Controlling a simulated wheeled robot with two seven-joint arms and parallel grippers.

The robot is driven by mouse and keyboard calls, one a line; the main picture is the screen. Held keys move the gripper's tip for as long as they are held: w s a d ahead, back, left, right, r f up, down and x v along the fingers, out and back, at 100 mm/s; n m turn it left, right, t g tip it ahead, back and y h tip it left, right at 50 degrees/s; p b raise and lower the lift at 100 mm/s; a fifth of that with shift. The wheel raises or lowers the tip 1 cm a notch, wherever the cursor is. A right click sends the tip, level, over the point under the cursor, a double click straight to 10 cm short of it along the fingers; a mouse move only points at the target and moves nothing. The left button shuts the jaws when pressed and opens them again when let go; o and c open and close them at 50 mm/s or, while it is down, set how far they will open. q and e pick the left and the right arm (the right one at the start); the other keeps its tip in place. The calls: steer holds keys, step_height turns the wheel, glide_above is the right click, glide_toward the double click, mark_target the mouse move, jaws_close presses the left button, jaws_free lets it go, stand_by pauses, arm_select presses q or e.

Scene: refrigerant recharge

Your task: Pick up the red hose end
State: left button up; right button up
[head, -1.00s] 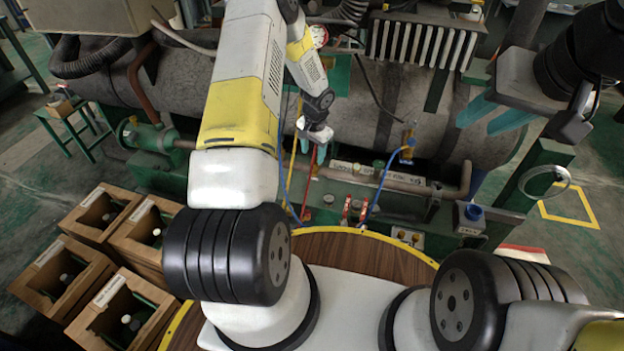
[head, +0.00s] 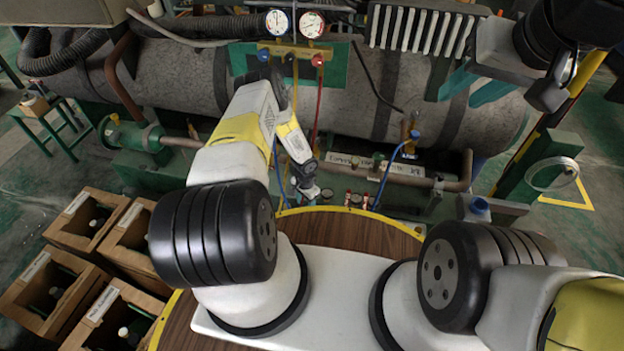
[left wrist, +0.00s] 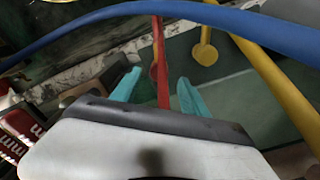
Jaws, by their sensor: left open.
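The red hose (head: 319,105) hangs from the gauge manifold (head: 290,52) down toward my left gripper. In the left wrist view the red hose (left wrist: 159,55) runs down between the two teal fingers of my left gripper (left wrist: 158,92). The fingers stand apart on either side of it, and a gap shows. The hose's lower end is hidden behind the gripper's body.
A blue hose (left wrist: 95,27) and a yellow hose (left wrist: 265,80) cross close to my left gripper. Wooden crates (head: 85,220) stand at the lower left.

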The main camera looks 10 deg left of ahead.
arm_select(q)
step_height(320, 180, down, 4)
steer(key=shift+s, duration=0.15)
jaws_close()
steer(key=shift+r, duration=0.15)
